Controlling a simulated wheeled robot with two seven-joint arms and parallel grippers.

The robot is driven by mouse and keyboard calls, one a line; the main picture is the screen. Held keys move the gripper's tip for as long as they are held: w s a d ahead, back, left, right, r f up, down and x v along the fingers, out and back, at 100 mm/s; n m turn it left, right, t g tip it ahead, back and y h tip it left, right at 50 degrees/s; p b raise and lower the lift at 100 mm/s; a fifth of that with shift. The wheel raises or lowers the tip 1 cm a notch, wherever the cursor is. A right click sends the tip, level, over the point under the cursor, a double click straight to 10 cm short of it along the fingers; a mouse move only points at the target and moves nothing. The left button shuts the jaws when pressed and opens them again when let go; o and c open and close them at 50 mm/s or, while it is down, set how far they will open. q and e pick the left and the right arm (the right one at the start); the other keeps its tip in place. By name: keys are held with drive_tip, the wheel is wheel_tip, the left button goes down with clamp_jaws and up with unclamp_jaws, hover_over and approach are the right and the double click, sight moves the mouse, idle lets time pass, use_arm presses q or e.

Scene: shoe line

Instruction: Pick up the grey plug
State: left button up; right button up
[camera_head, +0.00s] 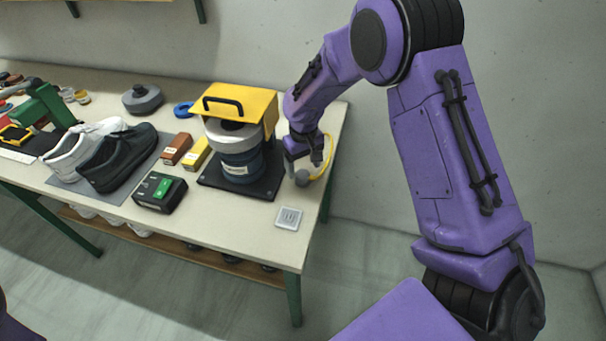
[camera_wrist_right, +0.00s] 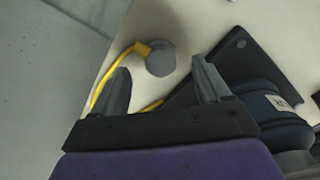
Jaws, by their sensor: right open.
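The grey plug (camera_head: 302,178) is a small round piece on a yellow cable, lying on the table near its right end. In the right wrist view the plug (camera_wrist_right: 160,59) lies just beyond the fingertips, between their lines, with the yellow cable (camera_wrist_right: 127,50) running off to its left. My right gripper (camera_head: 305,160) is over the table right at the plug and points down at it. In the right wrist view its two fingers (camera_wrist_right: 162,75) are apart and nothing is between them. My left gripper is not in view.
A dark blue canister (camera_head: 240,165) with a yellow cover (camera_head: 238,103) stands on a black base plate (camera_head: 211,178) close left of the plug. A dark box with a green button (camera_head: 160,193), shoes (camera_head: 118,160) and a small grey square (camera_head: 288,218) are also on the table.

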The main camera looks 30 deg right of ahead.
sight(303, 173)
drive_tip(key=f, duration=0.2)
drive_tip(key=f+p, duration=0.1)
drive_tip(key=f, duration=0.1)
drive_tip(key=shift+w, duration=0.3)
drive_tip(key=shift+f, duration=0.1)
drive_tip(key=shift+s, duration=0.15)
drive_tip(key=c, duration=1.1)
